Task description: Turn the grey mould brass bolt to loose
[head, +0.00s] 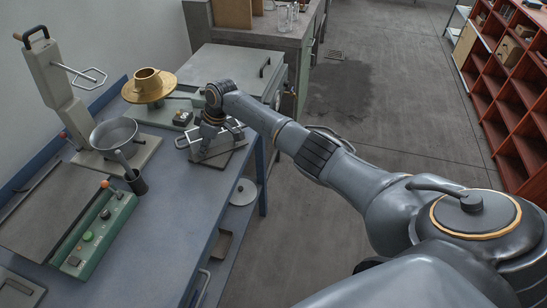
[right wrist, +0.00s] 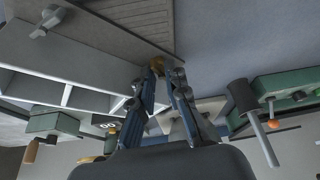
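The grey mould (head: 221,149) sits on a dark base plate on the blue bench, partly hidden by my right gripper (head: 212,126), which is over it. In the right wrist view, the two fingers of my right gripper (right wrist: 166,71) point at a small brass bolt (right wrist: 156,63). The bolt is at the fingertips, closest to the left finger in the picture. A gap shows between the fingers, and I cannot tell whether both touch the bolt. The bolt is hidden in the head view. My left gripper is not in view.
A brass flanged cup (head: 149,86) stands behind the mould. The bench front is clear. A red shelf (head: 507,90) stands far right.

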